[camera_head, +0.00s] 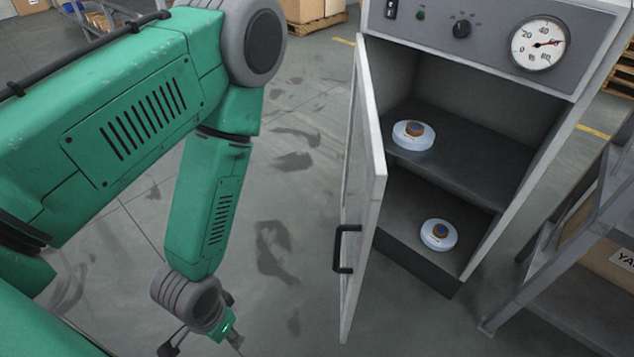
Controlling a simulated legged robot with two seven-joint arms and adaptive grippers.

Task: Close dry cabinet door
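The dry cabinet (480,68) stands right of centre with its front open. Its door (364,190) is hinged on the left side and stands wide open, swung out toward me. A black handle (344,249) is on the door's lower outer part. Inside, one white spool (413,135) with a brown centre sits on the upper shelf and another (438,235) on the lower floor. My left gripper (203,345) is low at the bottom edge, left of the door and apart from it. Its fingers are partly visible, spread apart with nothing seen between them. My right gripper is not in view.
A grey metal rack (560,260) with a cardboard box (600,250) stands close to the cabinet's right. Cardboard boxes (310,10) are at the back. The stained floor (290,200) left of the door is clear apart from my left arm.

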